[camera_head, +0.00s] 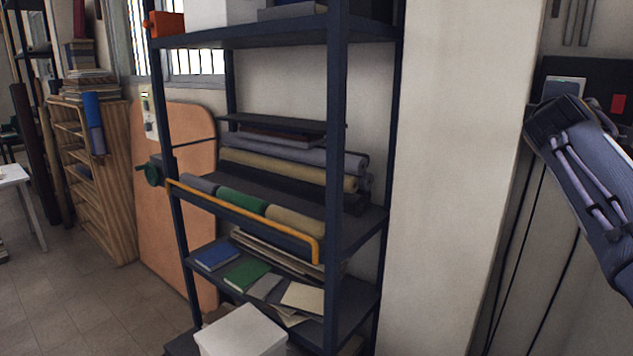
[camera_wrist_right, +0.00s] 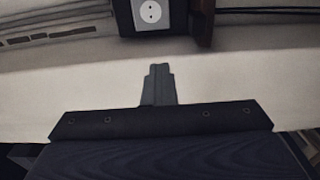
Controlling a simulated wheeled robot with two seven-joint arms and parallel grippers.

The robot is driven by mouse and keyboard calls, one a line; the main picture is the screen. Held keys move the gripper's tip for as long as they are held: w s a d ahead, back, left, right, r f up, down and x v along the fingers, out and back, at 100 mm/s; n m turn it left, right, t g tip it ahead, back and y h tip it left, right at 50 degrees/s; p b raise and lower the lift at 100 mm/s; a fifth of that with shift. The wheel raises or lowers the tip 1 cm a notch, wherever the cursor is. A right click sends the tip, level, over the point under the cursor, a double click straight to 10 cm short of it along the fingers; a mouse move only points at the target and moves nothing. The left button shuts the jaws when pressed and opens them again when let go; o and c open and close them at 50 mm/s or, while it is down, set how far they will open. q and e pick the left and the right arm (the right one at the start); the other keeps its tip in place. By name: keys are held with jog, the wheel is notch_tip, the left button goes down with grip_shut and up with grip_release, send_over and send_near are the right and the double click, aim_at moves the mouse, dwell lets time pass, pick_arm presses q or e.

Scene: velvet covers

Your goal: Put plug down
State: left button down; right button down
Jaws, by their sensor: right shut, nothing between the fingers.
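I see no plug in either view. My right arm comes in from the right in the head view, its dark gripper body in front of the wall by a dark panel (camera_head: 596,75). In the right wrist view my right gripper (camera_wrist_right: 159,70) has its two fingers together, with nothing between them. A white socket (camera_wrist_right: 150,12) with two holes shows beyond the fingertips, and it looks empty. The fingertips are apart from it in the picture. My left gripper is not in view.
A dark metal shelf rack (camera_head: 338,150) with fabric rolls (camera_head: 290,165) and books (camera_head: 246,274) stands left of the pale wall pillar (camera_head: 455,170). A white box (camera_head: 241,332) sits low at its front. A red item (camera_head: 618,103) is on the panel. Floor (camera_head: 90,310) is open at left.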

jog(key=w+a+f+n+t+y, duration=0.35)
jog(key=w+a+f+y, duration=0.25)
jog(key=w+a+f, duration=0.6)
jog(key=w+a+f+n+y, duration=0.2)
jog(key=a+f+y, duration=0.1)
jog(key=a+f, duration=0.55)
jog(key=w+a+f+n+y, duration=0.1)
jog(key=a+f+n+y, duration=0.35)
jog(key=f, duration=0.75)
jog(key=s+a+f+m, duration=0.1)
jog(key=s+a+f, duration=0.2)
jog(key=f, duration=0.6)
jog(key=s+a+f, duration=0.2)
jog(key=s+f, duration=0.1)
jog(key=f, duration=0.6)
jog(key=s+d+f, duration=0.1)
jog(key=s+f, duration=0.1)
jog(key=s, duration=0.2)
jog(key=s+d+f+m+h, duration=0.1)
jog(key=s+d+f, duration=0.1)
jog(key=s+f, duration=0.1)
jog(key=s+d+f+h, duration=0.1)
jog(key=s+d+f, duration=0.1)
jog(key=s, duration=0.4)
jog(key=shift+f, duration=0.35)
